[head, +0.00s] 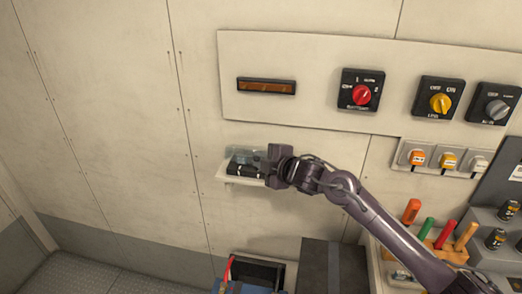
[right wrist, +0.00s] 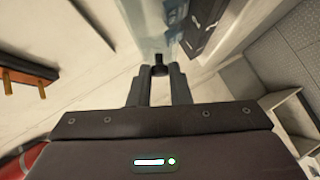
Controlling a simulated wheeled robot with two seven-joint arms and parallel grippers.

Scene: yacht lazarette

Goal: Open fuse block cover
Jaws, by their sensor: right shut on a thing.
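The fuse block (head: 243,168) is a small black unit on a white wall shelf (head: 228,179) left of my right arm in the head view. Its clear cover (head: 243,154) shows above it, see-through and hard to outline. In the right wrist view the clear cover (right wrist: 152,22) extends from beyond the fingertips, with the black fuse block (right wrist: 203,27) beside it. My right gripper (head: 268,163) is at the right end of the block. Its fingers (right wrist: 160,74) are shut on a small dark tab at the cover's edge. My left gripper is not in view.
A panel above carries a red rotary switch (head: 361,93), a yellow one (head: 440,102) and a grey one (head: 496,110). Sockets (head: 447,160) and a rack of coloured-handled tools (head: 440,246) are at right. A dark box (head: 257,272) stands below. The left wall is clear.

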